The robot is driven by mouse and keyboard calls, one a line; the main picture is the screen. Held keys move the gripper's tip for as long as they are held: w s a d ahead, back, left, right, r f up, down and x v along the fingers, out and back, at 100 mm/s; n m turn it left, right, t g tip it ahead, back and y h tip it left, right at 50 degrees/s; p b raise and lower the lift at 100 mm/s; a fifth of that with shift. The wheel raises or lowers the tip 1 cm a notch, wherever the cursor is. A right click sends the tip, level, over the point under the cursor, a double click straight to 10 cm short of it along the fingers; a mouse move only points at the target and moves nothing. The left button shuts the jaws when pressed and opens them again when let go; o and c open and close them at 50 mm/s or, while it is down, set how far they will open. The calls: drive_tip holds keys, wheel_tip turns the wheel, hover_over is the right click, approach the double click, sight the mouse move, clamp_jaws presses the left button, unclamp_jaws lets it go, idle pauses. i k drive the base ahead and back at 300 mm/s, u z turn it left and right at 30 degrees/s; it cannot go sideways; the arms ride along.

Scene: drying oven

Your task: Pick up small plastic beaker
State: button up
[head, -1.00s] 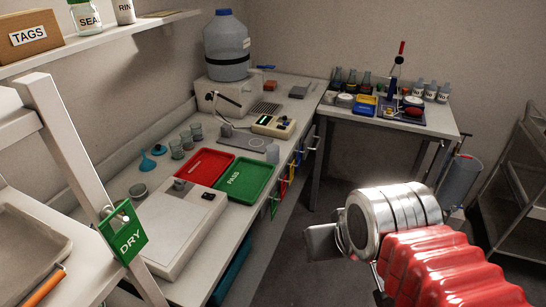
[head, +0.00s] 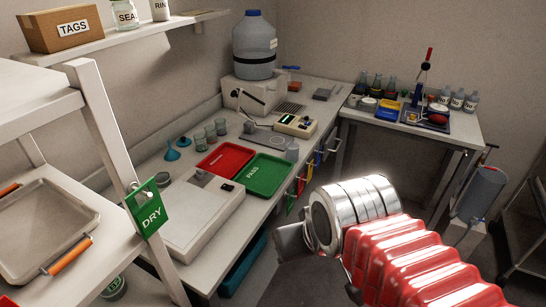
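Several small cups stand on the long bench. Three translucent beakers (head: 210,132) stand in a row behind the red tray. A greyish cup (head: 292,151) stands alone by the bench's front edge, beside the green tray. A small round cup (head: 162,179) sits left of the white balance. I cannot tell which one is the small plastic beaker. My gripper (head: 293,243) is in the lower middle, in front of the bench and apart from all the cups. Its fingers are mostly hidden behind my wrist, and nothing held is visible.
A red tray (head: 225,160) and a green PASS tray (head: 268,174) lie on the bench behind the white balance (head: 200,212). A shelf frame with a green DRY tag (head: 147,208) stands at left. A side table (head: 455,126) with bottles is at back right.

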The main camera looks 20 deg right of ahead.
sight(292, 152)
drive_tip(key=u, duration=4.45)
drive_tip(key=k, duration=0.85)
drive_tip(key=u, duration=0.1)
